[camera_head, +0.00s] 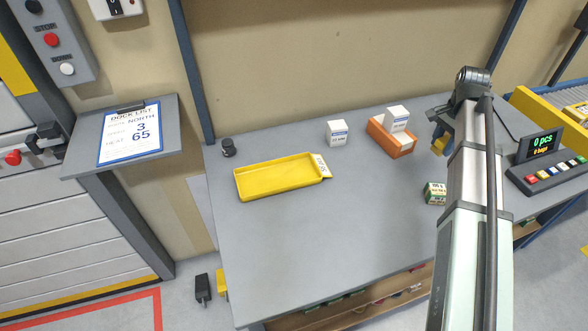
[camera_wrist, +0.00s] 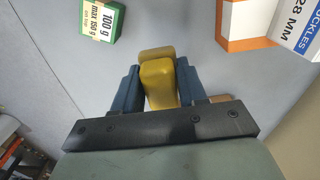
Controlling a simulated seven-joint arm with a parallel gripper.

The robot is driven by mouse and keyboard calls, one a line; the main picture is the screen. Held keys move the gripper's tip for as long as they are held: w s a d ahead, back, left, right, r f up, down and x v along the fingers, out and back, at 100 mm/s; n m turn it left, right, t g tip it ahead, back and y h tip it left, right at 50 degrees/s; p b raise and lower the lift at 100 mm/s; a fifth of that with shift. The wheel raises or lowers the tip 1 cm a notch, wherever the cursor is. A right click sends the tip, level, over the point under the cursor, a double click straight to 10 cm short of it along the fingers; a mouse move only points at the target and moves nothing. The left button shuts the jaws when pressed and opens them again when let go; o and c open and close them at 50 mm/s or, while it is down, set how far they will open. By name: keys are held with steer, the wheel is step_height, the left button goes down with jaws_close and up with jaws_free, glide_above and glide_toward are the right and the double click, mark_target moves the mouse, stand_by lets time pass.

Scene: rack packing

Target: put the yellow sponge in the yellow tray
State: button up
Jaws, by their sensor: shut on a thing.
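The yellow tray (camera_head: 278,180) lies on the left part of the grey table in the head view, and its visible inside is empty. My gripper (camera_head: 438,143) is above the right part of the table, to the right of the tray. In the wrist view my gripper (camera_wrist: 158,88) has its two blue fingers shut on the yellow sponge (camera_wrist: 157,82). The sponge (camera_head: 440,146) shows only in part beside my arm in the head view. How high it is held is hard to tell.
A green and white box (camera_head: 435,193) is near my arm. The table's middle is clear.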

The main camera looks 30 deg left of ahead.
steer(key=s+a+n, duration=0.2)
steer(key=s+a, duration=0.1)
steer(key=a, duration=1.1)
steer(key=n, duration=0.6)
glide_toward(283, 177)
steer(key=shift+s+f, duration=0.1)
steer(key=shift+f, duration=3)
steer(key=shift+f, duration=0.1)
steer(key=o, duration=1)
steer(key=shift+o, duration=0.2)
step_height(283, 177, up, 12)
